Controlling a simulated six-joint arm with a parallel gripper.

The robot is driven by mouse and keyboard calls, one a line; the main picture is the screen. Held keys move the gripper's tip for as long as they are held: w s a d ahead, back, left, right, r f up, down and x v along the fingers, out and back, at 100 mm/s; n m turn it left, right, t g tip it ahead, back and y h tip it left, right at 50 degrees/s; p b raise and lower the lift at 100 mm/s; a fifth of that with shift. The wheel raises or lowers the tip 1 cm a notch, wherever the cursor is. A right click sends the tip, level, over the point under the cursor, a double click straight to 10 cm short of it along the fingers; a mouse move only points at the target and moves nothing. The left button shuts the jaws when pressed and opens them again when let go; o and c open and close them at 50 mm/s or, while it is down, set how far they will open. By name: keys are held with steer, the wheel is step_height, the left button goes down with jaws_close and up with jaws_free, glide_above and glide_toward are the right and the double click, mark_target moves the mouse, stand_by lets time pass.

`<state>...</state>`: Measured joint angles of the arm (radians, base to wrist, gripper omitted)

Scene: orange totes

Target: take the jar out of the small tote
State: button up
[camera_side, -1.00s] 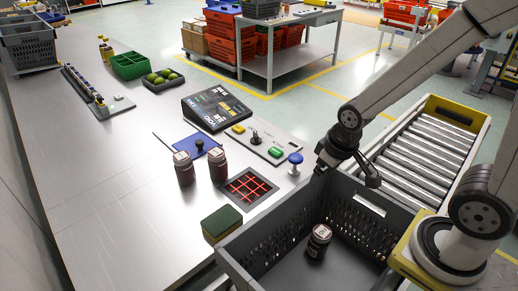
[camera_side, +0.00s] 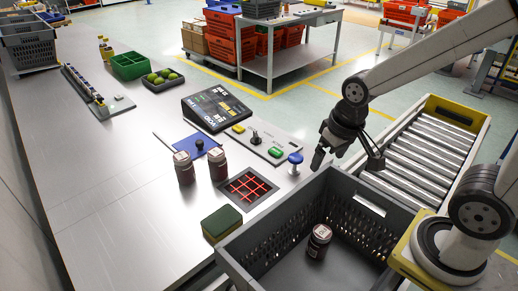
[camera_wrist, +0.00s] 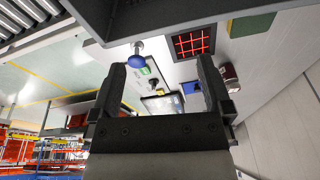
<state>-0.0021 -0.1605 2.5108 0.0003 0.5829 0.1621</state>
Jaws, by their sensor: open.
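The jar (camera_side: 319,240), dark with a pale lid, stands upright inside the small grey tote (camera_side: 262,241), near the middle of its floor. My gripper (camera_side: 318,160) is above the tote's far edge, up and away from the jar. It is open and empty, with both fingers spread in the wrist view (camera_wrist: 160,85). The wrist view shows part of the tote's dark rim (camera_wrist: 150,28) at the top, but the jar does not show there.
Two similar jars (camera_side: 184,168) (camera_side: 218,164) stand on the table beside a red-lined grid (camera_side: 248,187). A green-topped sponge (camera_side: 222,224) lies by the tote's left wall. A blue knob (camera_side: 295,164) stands near my gripper. A roller conveyor (camera_side: 425,150) runs behind the tote.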

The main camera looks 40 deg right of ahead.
mark_target(323, 232)
steer(key=s+f+m+g, duration=0.1)
steer(key=f+m, duration=0.5)
steer(key=s+f+m, duration=0.1)
steer(key=f+m, duration=0.5)
steer(key=f, duration=0.1)
steer(key=s+f+m+g, duration=0.1)
steer(key=f+m, duration=0.5)
steer(key=shift+a+f+g, duration=0.15)
steer(key=shift+a+g, duration=0.15)
stand_by(0.5)
steer(key=shift+f, duration=0.15)
steer(key=shift+s+f, duration=0.1)
steer(key=shift+f, duration=1.05)
steer(key=shift+f, duration=0.1)
steer(key=shift+a+f, duration=0.1)
steer(key=shift+f, duration=2.4)
